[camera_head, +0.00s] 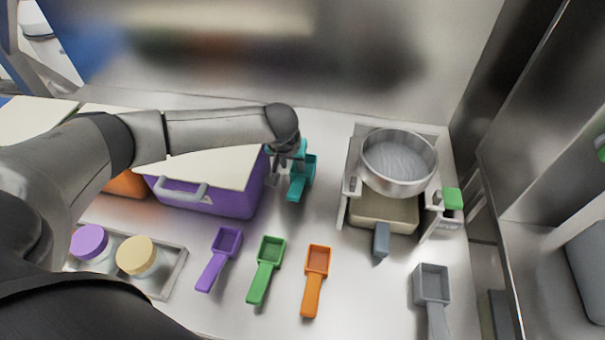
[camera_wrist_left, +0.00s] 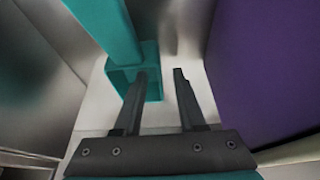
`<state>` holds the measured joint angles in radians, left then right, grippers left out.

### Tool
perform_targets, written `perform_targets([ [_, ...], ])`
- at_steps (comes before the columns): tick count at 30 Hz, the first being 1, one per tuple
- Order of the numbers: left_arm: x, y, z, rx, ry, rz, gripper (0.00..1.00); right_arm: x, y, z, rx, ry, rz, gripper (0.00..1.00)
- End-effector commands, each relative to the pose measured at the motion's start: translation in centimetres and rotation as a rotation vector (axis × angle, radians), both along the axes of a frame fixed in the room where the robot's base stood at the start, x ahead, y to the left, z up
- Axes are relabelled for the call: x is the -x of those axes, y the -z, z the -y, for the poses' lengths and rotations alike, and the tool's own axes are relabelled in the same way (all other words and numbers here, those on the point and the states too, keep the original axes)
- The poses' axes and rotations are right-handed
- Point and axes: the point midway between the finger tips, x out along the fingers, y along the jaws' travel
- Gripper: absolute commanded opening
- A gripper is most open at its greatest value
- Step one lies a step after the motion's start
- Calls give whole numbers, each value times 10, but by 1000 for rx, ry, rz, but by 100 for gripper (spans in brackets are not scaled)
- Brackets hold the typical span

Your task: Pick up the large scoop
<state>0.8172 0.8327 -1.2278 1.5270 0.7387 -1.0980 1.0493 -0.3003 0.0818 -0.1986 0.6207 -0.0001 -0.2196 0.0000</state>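A teal scoop (camera_head: 297,188) lies on the steel worktop, right of the purple bin. My left gripper (camera_head: 275,176) is low beside it, between it and the bin. In the left wrist view the two fingers (camera_wrist_left: 160,78) are apart, with bare worktop between them. The teal scoop (camera_wrist_left: 100,22) shows there at the upper left, its bowl partly behind the left finger. Purple (camera_head: 227,242), green (camera_head: 266,269), orange (camera_head: 313,281) and grey (camera_head: 432,290) scoops lie nearer the front. Which one is the large scoop is not certain; the grey one looks biggest. My right gripper is not in view.
The purple bin (camera_head: 215,200) with a pale lid stands close left of the gripper. A scale-like device (camera_head: 384,212) with a round metal pan (camera_head: 399,160) stands to the right. A tray (camera_head: 178,270) with two lidded jars is at the front left. Worktop between scoops is clear.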

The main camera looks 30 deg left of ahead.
Motion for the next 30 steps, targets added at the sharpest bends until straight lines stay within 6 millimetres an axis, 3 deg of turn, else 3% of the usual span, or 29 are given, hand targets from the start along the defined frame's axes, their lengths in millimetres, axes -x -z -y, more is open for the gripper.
perform_targets([
  [9,-2,3,-1,0,0,1,40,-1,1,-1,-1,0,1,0],
  [20,-2,3,-1,0,0,1,0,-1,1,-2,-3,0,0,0],
  [30,-1,3,-1,0,0,1,0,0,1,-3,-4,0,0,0],
])
